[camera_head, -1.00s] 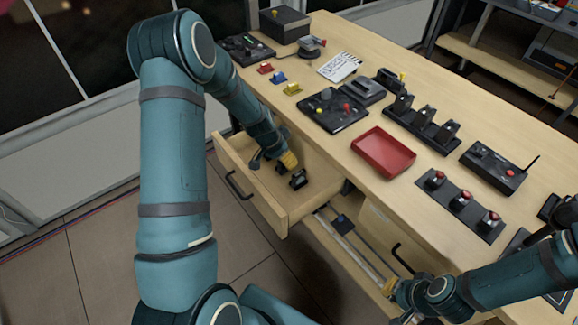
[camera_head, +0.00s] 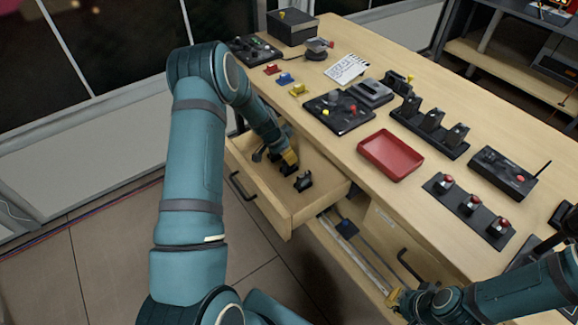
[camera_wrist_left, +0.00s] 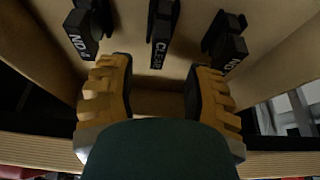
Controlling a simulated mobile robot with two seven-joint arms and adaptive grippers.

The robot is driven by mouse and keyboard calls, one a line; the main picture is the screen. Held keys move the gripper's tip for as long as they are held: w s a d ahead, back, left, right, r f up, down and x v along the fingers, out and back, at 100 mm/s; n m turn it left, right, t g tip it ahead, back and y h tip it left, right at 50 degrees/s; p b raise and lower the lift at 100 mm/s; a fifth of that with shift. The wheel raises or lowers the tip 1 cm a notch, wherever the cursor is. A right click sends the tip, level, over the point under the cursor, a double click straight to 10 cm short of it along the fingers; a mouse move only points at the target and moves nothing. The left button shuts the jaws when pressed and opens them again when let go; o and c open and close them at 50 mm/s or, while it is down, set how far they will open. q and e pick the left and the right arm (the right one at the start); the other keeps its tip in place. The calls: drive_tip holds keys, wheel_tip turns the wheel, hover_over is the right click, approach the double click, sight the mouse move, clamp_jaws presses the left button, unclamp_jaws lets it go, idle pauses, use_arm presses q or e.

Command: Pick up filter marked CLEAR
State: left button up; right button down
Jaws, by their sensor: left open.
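The filter marked CLEAR (camera_wrist_left: 161,32) is black, in the open drawer (camera_head: 243,184). It lies between two similar black filters, a left one (camera_wrist_left: 88,25) and a right one (camera_wrist_left: 226,40), both with labels starting "ND". My left gripper (camera_wrist_left: 163,88) has yellow fingers spread apart. The CLEAR filter lies ahead of the gap between them, and nothing is gripped. In the head view my left gripper (camera_head: 288,157) reaches down into the drawer and partly hides the filters. My right gripper (camera_head: 396,300) is by a lower drawer's front; its finger state is unclear.
The drawer walls are close around the left gripper. On the desk above stand a red tray (camera_head: 391,155), a black control panel (camera_head: 339,110), a row of black holders (camera_head: 430,127) and a red-button panel (camera_head: 469,212). A lower drawer (camera_head: 352,262) is also open.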

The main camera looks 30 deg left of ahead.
use_arm(q)
drive_tip(key=x, duration=0.4)
drive_tip(key=shift+f, duration=0.35)
drive_tip(key=shift+s, duration=0.1)
clamp_jaws()
